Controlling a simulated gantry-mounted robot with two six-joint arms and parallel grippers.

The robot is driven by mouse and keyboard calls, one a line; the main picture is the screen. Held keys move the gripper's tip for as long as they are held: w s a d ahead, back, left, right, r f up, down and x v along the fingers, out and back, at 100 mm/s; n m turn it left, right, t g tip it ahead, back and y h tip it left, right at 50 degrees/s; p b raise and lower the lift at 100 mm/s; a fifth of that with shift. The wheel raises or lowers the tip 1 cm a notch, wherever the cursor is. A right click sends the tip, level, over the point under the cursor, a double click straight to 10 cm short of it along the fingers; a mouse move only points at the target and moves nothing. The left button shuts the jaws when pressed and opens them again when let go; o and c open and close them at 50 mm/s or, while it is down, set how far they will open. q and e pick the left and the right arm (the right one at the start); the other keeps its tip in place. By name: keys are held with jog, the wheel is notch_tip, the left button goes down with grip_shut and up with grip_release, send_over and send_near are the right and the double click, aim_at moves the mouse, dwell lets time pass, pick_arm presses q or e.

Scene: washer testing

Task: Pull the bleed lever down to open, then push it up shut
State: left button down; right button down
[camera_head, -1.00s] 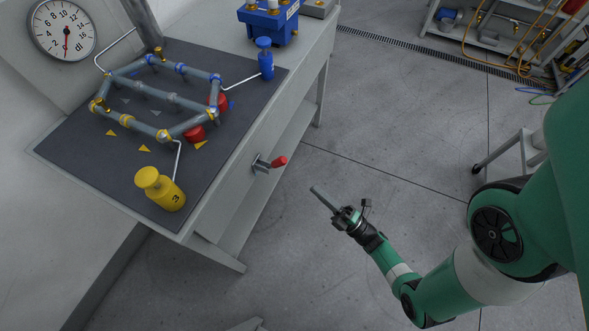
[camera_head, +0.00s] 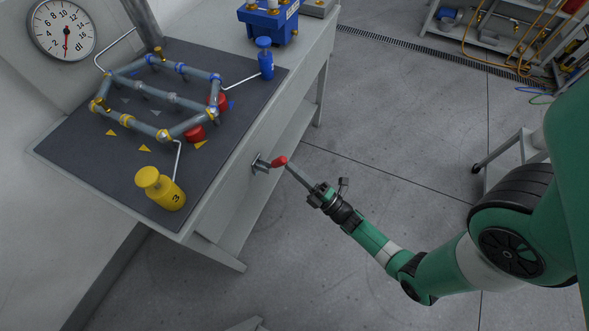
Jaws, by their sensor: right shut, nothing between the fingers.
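The bleed lever has a red handle (camera_head: 280,161) on a small metal mount (camera_head: 261,164) at the bench's front side. The handle points out to the right and slightly up. My right gripper (camera_head: 289,167) is shut and empty, its fingertips at the red handle's outer end. I cannot tell whether they touch it or are just in front of it. My left gripper is not in view.
The bench (camera_head: 225,190) carries a dark mat (camera_head: 75,155) with a grey pipe loop (camera_head: 150,97), a yellow canister (camera_head: 160,188) and a blue canister (camera_head: 265,58). A dial gauge (camera_head: 62,30) is at upper left.

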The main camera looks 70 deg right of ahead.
aim_at(277, 160)
jog(key=w+r+g+p, duration=0.1)
jog(key=g+p, duration=0.1)
jog(key=p, duration=0.3)
jog(key=w+r+n+g+y+p, duration=0.1)
jog(key=w+r+g+p, duration=0.1)
jog(key=p, duration=0.4)
jog(key=w+r+g+y+p, duration=0.1)
jog(key=r+p, duration=0.1)
jog(key=p, duration=0.4)
jog(key=shift+w+d+g, duration=0.25)
jog(key=shift+w+g, duration=0.1)
jog(key=shift+g, duration=0.05)
jog(key=shift+w+f+g+p, duration=0.15)
jog(key=shift+w+g+p, duration=0.15)
jog(key=shift+p, duration=0.4)
jog(key=shift+f, duration=0.15)
jog(key=shift+s, duration=0.1)
